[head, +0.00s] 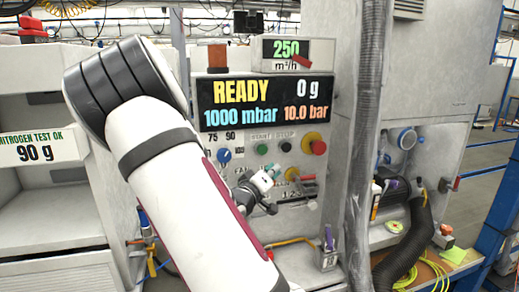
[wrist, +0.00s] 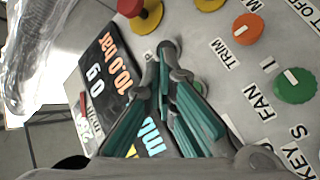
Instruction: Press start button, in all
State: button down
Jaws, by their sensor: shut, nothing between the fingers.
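The green start button (head: 262,149) sits on the grey control panel under the READY display, with a START label above it. The black stop button (head: 286,147) is just to its right. My gripper (head: 274,171) is in front of the panel, lower than the start button and slightly right of it. In the wrist view my gripper (wrist: 170,48) has its fingertips together and holds nothing. A sliver of green (wrist: 198,87) shows beside a finger; I cannot tell whether it is the start button. Contact with the panel cannot be told.
A red emergency knob on a yellow base (head: 314,143) is at the panel's right. In the wrist view an orange TRIM knob (wrist: 248,28) and a green FAN knob (wrist: 295,86) lie right of the fingers. A blue knob (head: 224,155) is left of the start button. A grey duct (head: 369,120) runs vertically at right.

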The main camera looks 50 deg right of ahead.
aim_at(262, 149)
jog(key=shift+s+d+r+h, duration=0.1)
jog(key=shift+s+r+h, duration=0.1)
jog(key=shift+r+h, duration=0.15)
jog(key=shift+w+d+b, duration=0.7)
jog(key=shift+w+d, duration=0.05)
jog(key=shift+w, duration=0.5)
jog(key=shift+w+d+b, duration=0.75)
jog(key=shift+w+d, duration=0.05)
jog(key=shift+w, duration=0.5)
jog(key=shift+w+d+b, duration=0.7)
jog(key=shift+w+d, duration=0.05)
jog(key=shift+w, duration=0.5)
jog(key=shift+w+d, duration=0.1)
jog(key=shift+w+d, duration=0.15)
jog(key=shift+w, duration=0.1)
